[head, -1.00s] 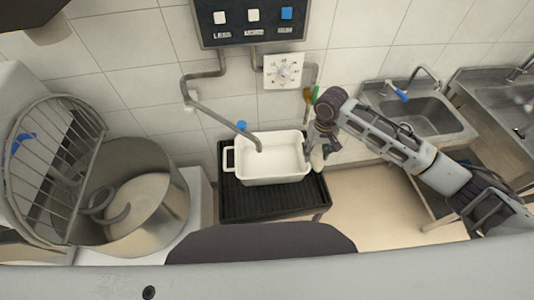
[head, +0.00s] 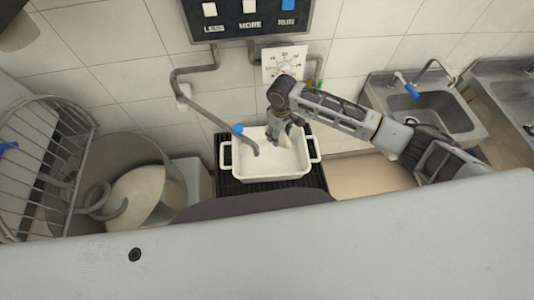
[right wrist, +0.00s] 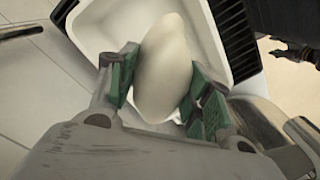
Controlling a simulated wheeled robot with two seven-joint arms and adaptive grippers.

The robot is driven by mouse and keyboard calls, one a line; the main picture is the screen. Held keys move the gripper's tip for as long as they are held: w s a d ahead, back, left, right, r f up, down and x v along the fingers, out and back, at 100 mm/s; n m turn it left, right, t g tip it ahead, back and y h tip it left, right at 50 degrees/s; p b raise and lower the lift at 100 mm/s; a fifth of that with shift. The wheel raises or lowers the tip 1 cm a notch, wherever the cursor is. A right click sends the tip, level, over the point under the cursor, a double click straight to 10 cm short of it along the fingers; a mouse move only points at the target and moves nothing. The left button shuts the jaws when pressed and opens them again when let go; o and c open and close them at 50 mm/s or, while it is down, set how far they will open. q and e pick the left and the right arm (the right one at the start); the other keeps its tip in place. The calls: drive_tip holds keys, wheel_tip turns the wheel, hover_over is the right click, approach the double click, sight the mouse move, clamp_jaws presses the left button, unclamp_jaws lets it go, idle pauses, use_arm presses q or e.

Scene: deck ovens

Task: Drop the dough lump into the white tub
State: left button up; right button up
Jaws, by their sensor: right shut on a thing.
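The white tub (head: 240,173) stands on a black ribbed stand below a spout. My right gripper (head: 286,138) reaches in from the right and is over the tub in the head view. In the right wrist view the right gripper (right wrist: 160,88) is shut on the pale dough lump (right wrist: 165,65), one green-padded finger on each side. The tub (right wrist: 95,25) shows behind and below the lump. In the head view the lump is mostly hidden by the gripper. My left gripper is in neither view.
A spout pipe (head: 215,115) with a blue knob reaches over the tub's left part. A mixer bowl (head: 165,175) with a hook and wire guard (head: 45,165) is at the left. Sinks (head: 430,108) are at the right.

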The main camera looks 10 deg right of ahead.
drive_tip(key=shift+w+a+f+n, duration=0.2)
drive_tip(key=shift+a+n, duration=0.15)
drive_tip(key=shift+a, duration=0.05)
drive_tip(key=shift+w+a+f+n, duration=0.15)
drive_tip(key=shift+w+a+n, duration=0.05)
drive_tip(key=shift+a+n, duration=0.15)
drive_tip(key=shift+f, duration=0.2)
drive_tip(key=shift+f+b, duration=2.8)
drive_tip(key=shift+b, duration=0.35)
drive_tip(key=o, duration=1.4)
drive_tip(key=shift+c, duration=0.2)
drive_tip(key=shift+s, duration=0.1)
